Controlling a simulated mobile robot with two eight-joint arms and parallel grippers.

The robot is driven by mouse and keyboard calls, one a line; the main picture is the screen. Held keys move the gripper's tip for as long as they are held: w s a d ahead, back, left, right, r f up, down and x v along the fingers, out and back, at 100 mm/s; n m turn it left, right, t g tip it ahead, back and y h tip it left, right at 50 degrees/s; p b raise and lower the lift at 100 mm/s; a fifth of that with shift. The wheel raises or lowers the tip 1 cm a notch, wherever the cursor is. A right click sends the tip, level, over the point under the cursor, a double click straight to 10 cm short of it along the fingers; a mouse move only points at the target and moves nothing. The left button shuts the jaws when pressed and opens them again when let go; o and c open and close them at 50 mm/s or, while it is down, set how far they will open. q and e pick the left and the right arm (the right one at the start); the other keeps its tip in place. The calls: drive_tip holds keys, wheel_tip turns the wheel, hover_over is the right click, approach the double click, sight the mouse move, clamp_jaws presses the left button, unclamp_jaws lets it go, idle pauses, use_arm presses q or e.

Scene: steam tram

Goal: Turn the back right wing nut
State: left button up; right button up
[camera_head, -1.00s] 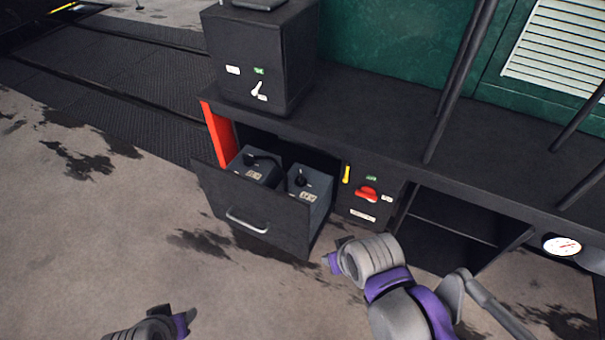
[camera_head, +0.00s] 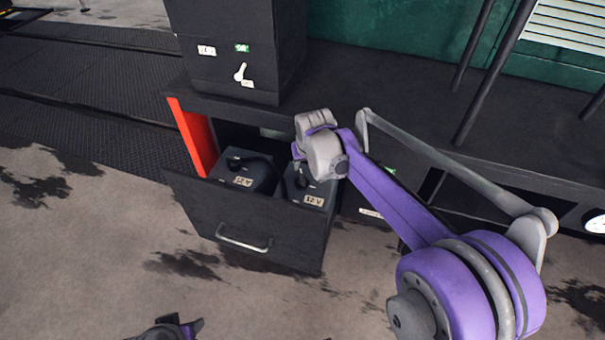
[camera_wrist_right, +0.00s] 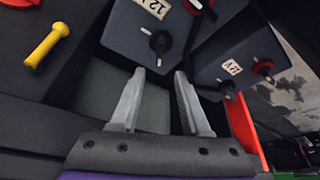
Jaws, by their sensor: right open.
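Two dark battery boxes marked 12V stand in the open drawer (camera_head: 240,235): a left box (camera_head: 262,182) and a right box (camera_head: 318,200). In the right wrist view the nearer box (camera_wrist_right: 130,35) has a black wing nut (camera_wrist_right: 160,42) and a red one (camera_wrist_right: 195,6). The other box (camera_wrist_right: 215,60) has a black wing nut (camera_wrist_right: 228,91) and a red one (camera_wrist_right: 263,67). My right gripper (camera_head: 297,150) is over the right box; its open fingers (camera_wrist_right: 160,74) are empty, just short of the nearer black nut. My left gripper (camera_head: 182,328) is low, its jaws unclear.
The black bench (camera_head: 370,90) overhangs the drawer's back. A black cabinet (camera_head: 225,40) with a white switch stands on it. A red panel (camera_head: 193,135) borders the drawer's left. A yellow handle (camera_wrist_right: 47,45) shows in the wrist view. Dark rods (camera_head: 490,75) rise at right.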

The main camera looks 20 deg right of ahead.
sight(302, 175)
drive_tip(key=b+x, duration=0.1)
drive_tip(key=x, duration=0.8)
drive_tip(key=shift+f+b, duration=0.15)
drive_tip(key=shift+b, duration=0.2)
drive_tip(key=shift+c, duration=0.3)
clamp_jaws()
